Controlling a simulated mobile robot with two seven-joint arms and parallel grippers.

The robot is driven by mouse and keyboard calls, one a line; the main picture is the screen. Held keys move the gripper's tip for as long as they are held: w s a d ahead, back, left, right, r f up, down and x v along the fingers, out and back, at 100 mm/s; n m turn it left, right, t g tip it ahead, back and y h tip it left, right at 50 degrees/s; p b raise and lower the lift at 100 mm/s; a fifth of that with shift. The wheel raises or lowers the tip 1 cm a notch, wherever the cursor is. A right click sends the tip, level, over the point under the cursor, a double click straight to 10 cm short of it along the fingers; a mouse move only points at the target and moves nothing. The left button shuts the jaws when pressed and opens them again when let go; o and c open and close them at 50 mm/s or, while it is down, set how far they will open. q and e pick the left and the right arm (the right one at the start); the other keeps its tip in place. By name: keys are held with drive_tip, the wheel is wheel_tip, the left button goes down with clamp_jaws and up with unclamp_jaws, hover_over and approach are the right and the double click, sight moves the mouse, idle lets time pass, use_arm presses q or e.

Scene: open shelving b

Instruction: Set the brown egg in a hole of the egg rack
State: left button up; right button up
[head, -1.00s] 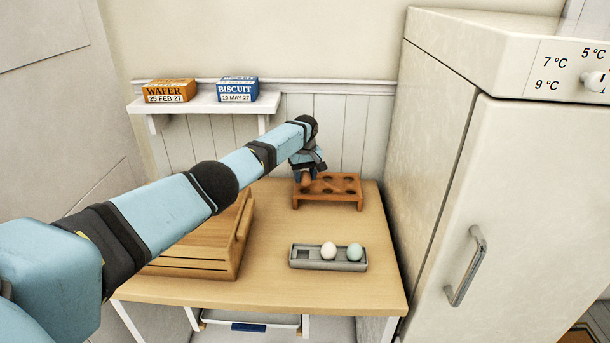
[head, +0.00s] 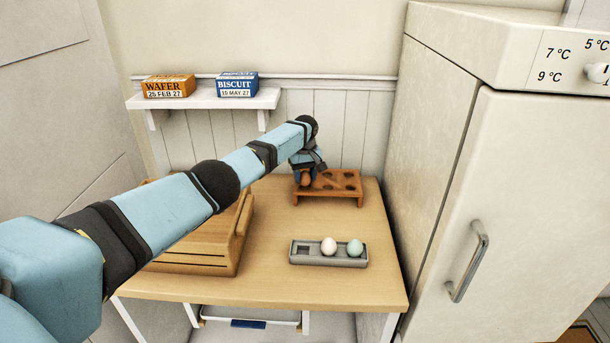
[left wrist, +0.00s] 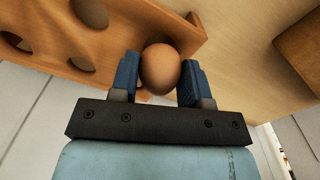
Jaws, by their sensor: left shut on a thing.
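The brown egg (left wrist: 160,68) is between the two blue fingers of my left gripper (left wrist: 160,82), which is shut on it. In the head view the egg (head: 306,180) shows below my left gripper (head: 306,172), at the left end of the egg rack. The egg rack (head: 328,200) is an orange-brown wooden stand with several round holes, at the back of the table. In the left wrist view the rack (left wrist: 50,45) lies behind and left of the egg. I cannot tell whether the egg touches the rack. My right gripper is not in view.
A grey tray (head: 300,259) holds a white egg (head: 329,246) and a pale blue egg (head: 355,248) at the table's front. A wooden box (head: 205,255) stands at the left. A fridge (head: 470,190) bounds the right. A wall shelf (head: 200,102) holds two packets.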

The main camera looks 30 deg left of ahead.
use_arm(q)
drive_tip(key=shift+f+b, duration=0.4)
drive_tip(key=shift+f, duration=0.25)
drive_tip(key=o, duration=0.7)
